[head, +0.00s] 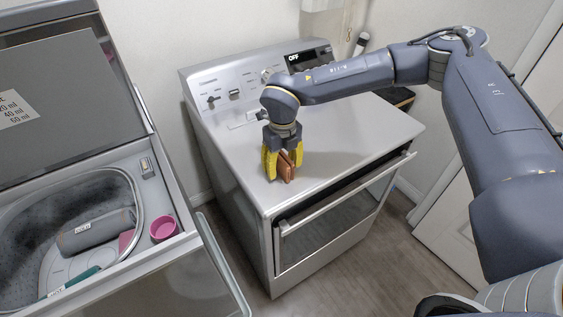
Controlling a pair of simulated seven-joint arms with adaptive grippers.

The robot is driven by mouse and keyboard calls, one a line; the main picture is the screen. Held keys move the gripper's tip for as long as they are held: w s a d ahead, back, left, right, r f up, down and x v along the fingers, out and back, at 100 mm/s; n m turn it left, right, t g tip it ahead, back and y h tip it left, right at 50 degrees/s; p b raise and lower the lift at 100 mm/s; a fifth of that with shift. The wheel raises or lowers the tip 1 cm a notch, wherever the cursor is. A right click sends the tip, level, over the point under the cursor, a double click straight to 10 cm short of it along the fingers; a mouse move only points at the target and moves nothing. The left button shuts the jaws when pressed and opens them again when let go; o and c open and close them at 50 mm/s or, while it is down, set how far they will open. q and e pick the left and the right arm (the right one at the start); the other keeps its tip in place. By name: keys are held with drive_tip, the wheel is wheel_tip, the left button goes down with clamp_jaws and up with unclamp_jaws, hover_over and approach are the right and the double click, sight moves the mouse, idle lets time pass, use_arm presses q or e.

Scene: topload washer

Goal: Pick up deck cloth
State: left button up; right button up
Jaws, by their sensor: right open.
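The deck cloth, a small orange-brown folded piece (286,166), stands on the flat light-grey top of the front-door appliance (335,140). My right gripper (283,168) has yellow fingers and points down at the cloth from above. Its fingers are open around the cloth, which shows between and just in front of them. The fingers hide part of the cloth, and I cannot tell whether they touch it. My left gripper is not in view.
At left is an open topload washer (185,240) with its lid (50,100) raised. A pink cup (163,228) sits on its rim; a grey item (95,232) and a teal item (75,282) show at its tub. The appliance top around the cloth is mostly clear.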

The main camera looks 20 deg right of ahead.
sight(282, 156)
drive_tip(key=shift+c, duration=0.3)
drive_tip(key=c, duration=1.1)
wheel_tip(282, 156, up, 20)
idle(0.3)
drive_tip(key=o, duration=0.4)
drive_tip(key=c, duration=0.5)
clamp_jaws()
